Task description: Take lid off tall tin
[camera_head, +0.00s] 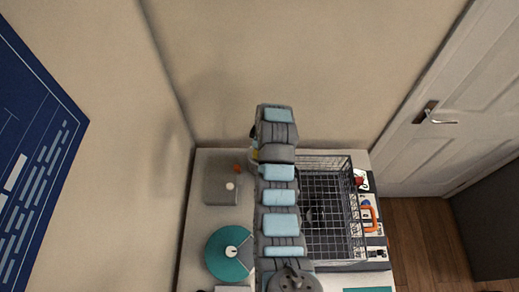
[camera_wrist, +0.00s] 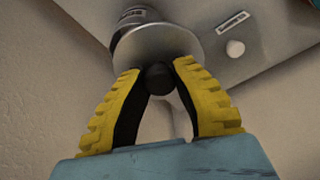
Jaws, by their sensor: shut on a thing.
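In the wrist view, my gripper (camera_wrist: 157,68) has its yellow, black-lined fingers shut on the black knob (camera_wrist: 157,79) of a round silver lid (camera_wrist: 165,42). Behind the lid shows part of a grey, labelled tin (camera_wrist: 139,16). The lid hides much of the tin, and I cannot tell whether the lid is seated on it or raised. In the head view my arm covers the tin and lid; only a bit of yellow finger shows at the arm's left side.
A grey square box with a white knob (camera_head: 222,185) stands left of my arm. A teal round lid (camera_head: 230,255) with a pale knob lies nearer. A wire basket (camera_head: 335,237) stands right of my arm. A small orange thing (camera_head: 238,168) is at the back.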

